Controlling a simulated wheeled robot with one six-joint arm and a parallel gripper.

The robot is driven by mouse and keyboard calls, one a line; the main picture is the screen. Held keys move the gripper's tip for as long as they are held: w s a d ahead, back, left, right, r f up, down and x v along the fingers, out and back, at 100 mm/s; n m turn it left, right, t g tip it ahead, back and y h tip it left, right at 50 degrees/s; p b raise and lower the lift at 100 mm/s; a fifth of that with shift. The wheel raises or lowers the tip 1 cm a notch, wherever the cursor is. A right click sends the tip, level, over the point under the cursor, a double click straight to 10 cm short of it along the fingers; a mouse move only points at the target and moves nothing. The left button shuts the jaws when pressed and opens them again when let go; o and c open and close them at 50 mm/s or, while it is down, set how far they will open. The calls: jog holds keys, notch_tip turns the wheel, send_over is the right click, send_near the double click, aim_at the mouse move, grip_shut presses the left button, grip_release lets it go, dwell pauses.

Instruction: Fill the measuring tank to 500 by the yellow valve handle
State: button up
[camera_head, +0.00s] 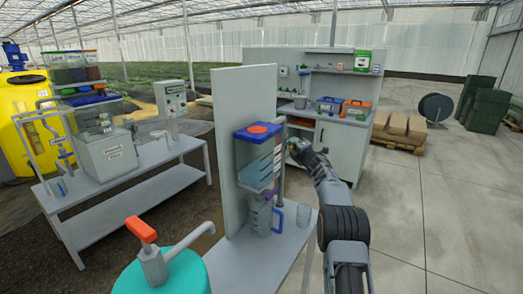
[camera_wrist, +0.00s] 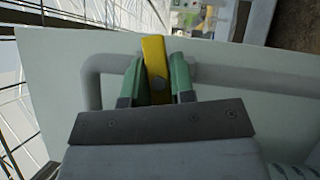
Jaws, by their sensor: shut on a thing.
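The measuring tank (camera_head: 251,156) is a clear box with a blue lid and an orange disc on top, fixed to a grey upright panel. Bluish liquid shows in its lower part; the scale figures are too small to read. My gripper (camera_head: 296,147) is right of the tank; the valve handle is hidden there. In the wrist view the yellow valve handle (camera_wrist: 154,58) stands between the green fingers of my gripper (camera_wrist: 156,84), which is shut on it. The handle lies crosswise to the grey pipe (camera_wrist: 250,78). A clear jug (camera_head: 260,214) stands below the tank.
A teal drum (camera_head: 185,275) with an orange-handled pump stands at the front. A dosing bench (camera_head: 130,185) with tanks is at left. A workbench (camera_head: 342,122) with crates is behind my gripper. The floor at right is open.

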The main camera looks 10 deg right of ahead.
jog(key=r+m+g+p, duration=0.1)
jog(key=m+p, duration=0.1)
jog(key=p, duration=0.6)
jog(key=shift+f+m+g, duration=0.15)
jog(key=shift+m+g, duration=0.25)
jog(key=shift+f+p, duration=0.35)
jog(key=shift+f, duration=0.05)
jog(key=o, duration=0.9)
jog(key=shift+d, duration=0.1)
jog(key=shift+s+d+b, duration=1.15)
jog(key=shift+s+d, duration=1.25)
jog(key=shift+s, duration=0.05)
